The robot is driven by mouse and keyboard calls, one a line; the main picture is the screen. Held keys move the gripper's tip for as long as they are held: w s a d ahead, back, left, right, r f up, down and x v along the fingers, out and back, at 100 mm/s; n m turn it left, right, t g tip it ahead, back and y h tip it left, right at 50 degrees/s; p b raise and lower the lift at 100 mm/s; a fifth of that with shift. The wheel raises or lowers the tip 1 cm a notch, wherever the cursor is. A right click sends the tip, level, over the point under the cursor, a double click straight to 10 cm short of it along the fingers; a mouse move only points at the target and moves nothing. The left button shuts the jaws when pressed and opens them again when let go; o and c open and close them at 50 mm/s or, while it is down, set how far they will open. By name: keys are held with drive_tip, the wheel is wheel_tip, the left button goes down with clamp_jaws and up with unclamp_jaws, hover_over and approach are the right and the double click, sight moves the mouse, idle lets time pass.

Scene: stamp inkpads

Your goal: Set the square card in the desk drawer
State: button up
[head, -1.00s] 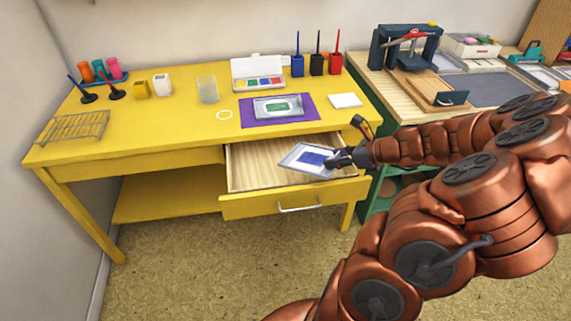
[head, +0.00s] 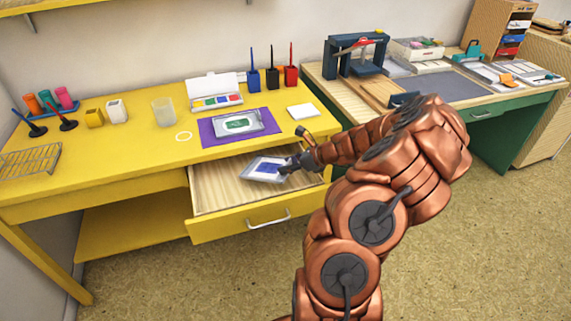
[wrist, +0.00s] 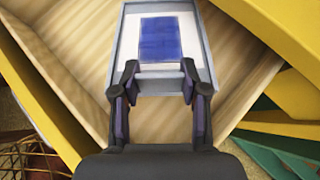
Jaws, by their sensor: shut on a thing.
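My gripper (head: 287,167) is shut on the near edge of a grey-framed rectangular tray (head: 254,177) with a white face and a blue patch. The wrist view shows this tray (wrist: 196,60) beyond my two fingers. It is over the inside of the open desk drawer (head: 215,195), tilted a little; I cannot tell if it touches the drawer floor. A white square card (head: 302,111) lies flat on the yellow desk, right of a purple mat (head: 208,134). A similar tray with a green patch (head: 238,123) rests on that mat.
The drawer's wooden floor looks bare around the tray. The yellow desk (head: 130,150) also holds a paint box (head: 214,101), a clear cup (head: 164,112), ink pots and a wire rack (head: 30,162). A green-fronted bench (head: 500,120) stands to the right.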

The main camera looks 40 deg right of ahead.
sight(282, 165)
drive_tip(key=shift+w+d+f, duration=0.25)
drive_tip(key=shift+w+f, duration=0.2)
drive_tip(key=shift+w, duration=0.2)
drive_tip(key=shift+w+d+f, duration=0.25)
drive_tip(key=shift+w+f, duration=0.15)
drive_tip(key=shift+w, duration=0.2)
drive_tip(key=shift+w+d+f, duration=0.2)
drive_tip(key=shift+w+f, duration=0.2)
drive_tip(key=shift+f, duration=0.05)
drive_tip(key=o, duration=1.2)
drive_tip(key=shift+f, duration=0.1)
drive_tip(key=shift+c, duration=0.2)
